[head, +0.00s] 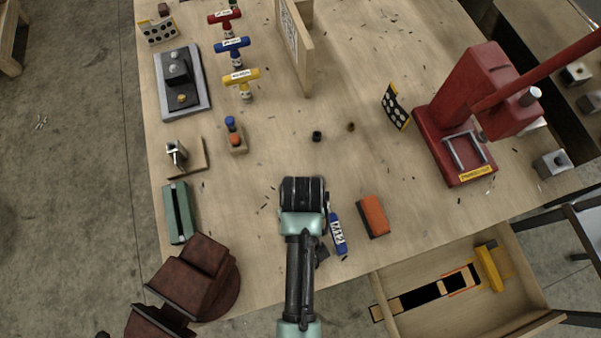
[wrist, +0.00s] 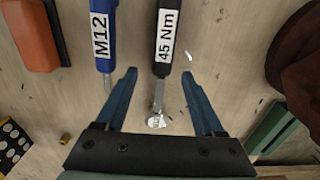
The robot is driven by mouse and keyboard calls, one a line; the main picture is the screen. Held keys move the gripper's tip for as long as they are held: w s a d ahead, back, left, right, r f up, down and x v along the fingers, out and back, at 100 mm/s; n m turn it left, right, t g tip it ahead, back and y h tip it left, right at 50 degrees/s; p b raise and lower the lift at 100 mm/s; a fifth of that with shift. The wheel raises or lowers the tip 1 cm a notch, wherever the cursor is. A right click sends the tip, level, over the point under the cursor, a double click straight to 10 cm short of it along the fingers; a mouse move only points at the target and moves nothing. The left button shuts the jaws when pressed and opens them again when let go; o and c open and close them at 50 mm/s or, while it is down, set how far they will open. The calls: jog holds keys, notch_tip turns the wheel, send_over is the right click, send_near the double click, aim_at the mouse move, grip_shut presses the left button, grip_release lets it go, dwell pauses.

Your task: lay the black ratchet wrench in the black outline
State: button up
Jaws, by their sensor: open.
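The black ratchet wrench (wrist: 167,40) lies on the table in the wrist view, its black handle labelled "45 Nm" and its silver head toward my palm. My gripper (wrist: 159,74) is open, with one blue finger on each side of the wrench, not closed on it. In the head view my gripper (head: 302,194) is over the table's front part; its fingers are hidden, and it hides most of the wrench. A long black outline (head: 422,294) shows in the open drawer (head: 390,317) at the lower right, beside another dark outline with an orange border (head: 459,280).
A blue M12 tool (head: 338,236) lies close beside the wrench, with an orange-and-black block (head: 373,216) to its right. A yellow item (head: 489,268) is in the drawer. A red press (head: 465,130) stands at the right. The table's middle is mostly clear.

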jog(key=shift+a+f, duration=0.15)
jog(key=shift+f, duration=1.7)
jog(key=shift+c, duration=0.2)
grip_shut()
